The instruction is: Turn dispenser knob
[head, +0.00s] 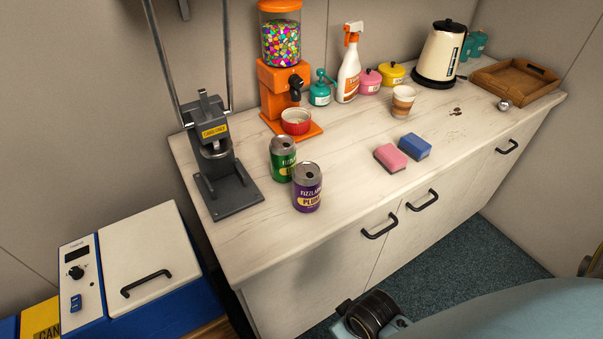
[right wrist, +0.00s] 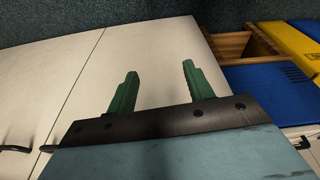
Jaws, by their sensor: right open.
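The orange candy dispenser (head: 280,75) stands upright at the back of the counter, with a clear hopper full of colourful candy. Its dark knob (head: 296,84) sticks out from the front of the body. A red bowl (head: 295,122) rests on the dispenser's base below the knob. My right gripper (right wrist: 155,88) shows in the right wrist view with its green fingers apart and nothing between them. White cabinet fronts are behind the fingers, and it is away from the dispenser, which is not in that view. My left gripper is not in view.
A can crusher (head: 214,150), a green can (head: 283,158) and a purple can (head: 307,188) stand left and in front of the dispenser. A teal pump bottle (head: 321,88) and spray bottle (head: 349,65) stand to its right. Sponges (head: 402,150) lie mid-counter. The front counter strip is clear.

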